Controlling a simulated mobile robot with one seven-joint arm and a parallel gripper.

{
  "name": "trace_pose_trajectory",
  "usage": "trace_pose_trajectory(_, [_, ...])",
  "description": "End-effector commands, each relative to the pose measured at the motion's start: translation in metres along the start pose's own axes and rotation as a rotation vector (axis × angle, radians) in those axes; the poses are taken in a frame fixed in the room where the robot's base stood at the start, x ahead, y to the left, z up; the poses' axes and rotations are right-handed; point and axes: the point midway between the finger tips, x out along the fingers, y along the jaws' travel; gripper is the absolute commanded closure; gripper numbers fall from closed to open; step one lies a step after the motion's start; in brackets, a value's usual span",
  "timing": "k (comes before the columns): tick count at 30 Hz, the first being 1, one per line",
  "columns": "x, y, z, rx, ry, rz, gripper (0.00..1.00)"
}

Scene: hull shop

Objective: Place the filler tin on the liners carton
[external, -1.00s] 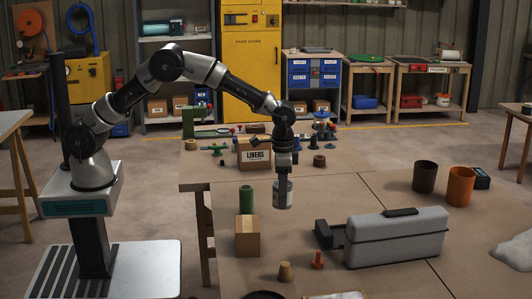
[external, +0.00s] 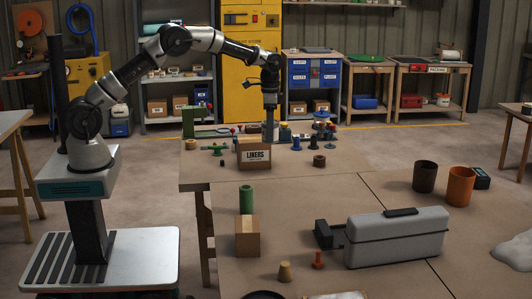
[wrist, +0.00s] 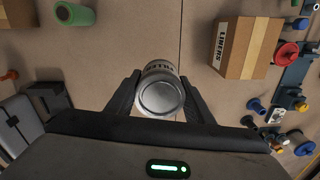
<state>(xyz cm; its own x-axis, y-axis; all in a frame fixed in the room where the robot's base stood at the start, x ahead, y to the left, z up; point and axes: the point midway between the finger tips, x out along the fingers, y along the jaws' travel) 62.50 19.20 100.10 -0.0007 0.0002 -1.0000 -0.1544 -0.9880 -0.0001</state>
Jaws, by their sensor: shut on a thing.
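The filler tin (wrist: 160,94), a pale cylinder with a round metal end and a partly visible label, is held between the two fingers of my gripper (wrist: 159,80) in the wrist view. My gripper is shut on it. In the external view my gripper (external: 270,122) points down, and its lower end appears at the top right edge of the liners carton. The tin is hard to make out there. The liners carton (external: 254,156) is a brown box lettered LINERS on the bench. In the wrist view the carton (wrist: 240,48) lies right of the tin, with a gap between them.
Bobbins and small parts (external: 318,160) stand right of and behind the carton. A green cylinder (external: 246,199) and a plain box (external: 247,237) stand nearer the camera. A grey toolbox (external: 396,237) is at right. Bare bench lies between these and the carton.

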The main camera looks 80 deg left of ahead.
Motion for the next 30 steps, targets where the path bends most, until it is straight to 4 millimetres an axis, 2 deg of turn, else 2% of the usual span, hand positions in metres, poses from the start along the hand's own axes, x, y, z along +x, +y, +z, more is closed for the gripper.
trace_pose_trajectory(1, [-0.013, -0.028, 0.011, -0.009, 0.002, -0.001, 0.84])
trace_pose_trajectory(6, [-0.032, -0.098, 0.048, -0.005, 0.003, -0.001, 0.84])
trace_pose_trajectory(9, [-0.039, -0.126, 0.067, -0.002, 0.002, 0.0, 0.84])
trace_pose_trajectory(12, [-0.043, -0.144, 0.08, 0.001, 0.002, 0.0, 0.84])
trace_pose_trajectory(16, [-0.041, -0.154, 0.088, 0.004, 0.0, 0.002, 0.84])
trace_pose_trajectory(24, [0.006, -0.156, 0.09, 0.004, 0.0, 0.001, 0.84])
trace_pose_trajectory(30, [0.022, -0.156, 0.089, 0.004, 0.0, 0.0, 0.84])
